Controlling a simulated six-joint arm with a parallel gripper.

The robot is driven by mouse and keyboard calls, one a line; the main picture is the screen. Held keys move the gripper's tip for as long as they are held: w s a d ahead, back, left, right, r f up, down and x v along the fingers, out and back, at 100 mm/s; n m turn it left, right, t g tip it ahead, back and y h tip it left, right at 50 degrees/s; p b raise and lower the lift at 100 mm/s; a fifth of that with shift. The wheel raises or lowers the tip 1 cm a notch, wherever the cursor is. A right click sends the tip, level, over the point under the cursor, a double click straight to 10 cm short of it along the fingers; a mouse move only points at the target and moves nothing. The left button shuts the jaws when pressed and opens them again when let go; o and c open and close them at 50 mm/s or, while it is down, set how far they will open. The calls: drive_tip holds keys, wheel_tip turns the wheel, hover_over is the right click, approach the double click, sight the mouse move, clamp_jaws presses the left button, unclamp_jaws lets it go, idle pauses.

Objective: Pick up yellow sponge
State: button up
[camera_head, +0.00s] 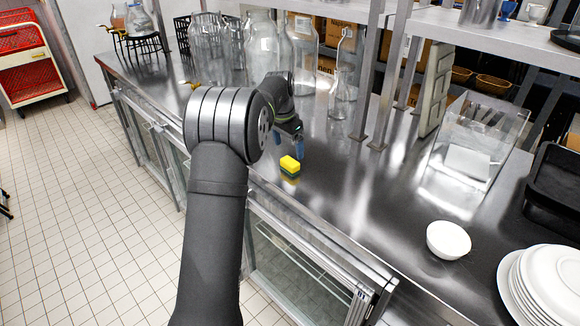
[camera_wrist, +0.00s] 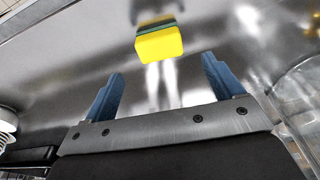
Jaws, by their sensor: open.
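The yellow sponge (camera_head: 290,166) with a green layer lies on the steel counter (camera_head: 330,190), close to its front edge. In the wrist view the sponge (camera_wrist: 159,44) shows at the top middle, beyond the fingertips and roughly in line with the gap between them. My gripper (camera_head: 289,142) is above the counter, just behind the sponge in the head view. In the wrist view its two blue fingers (camera_wrist: 160,80) are wide apart with nothing between them. The gripper does not appear to touch the sponge.
Several glass jars (camera_head: 262,45) stand at the back left, with a glass bottle (camera_head: 343,75) near a shelf post. A clear bin (camera_head: 475,140), a white bowl (camera_head: 448,240) and stacked plates (camera_head: 545,285) are to the right. The counter around the sponge is clear.

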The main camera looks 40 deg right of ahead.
sight(290, 161)
drive_tip(key=f, duration=0.7)
drive_tip(key=shift+d+f, duration=0.3)
drive_tip(key=shift+d, duration=0.1)
drive_tip(key=c, duration=1)
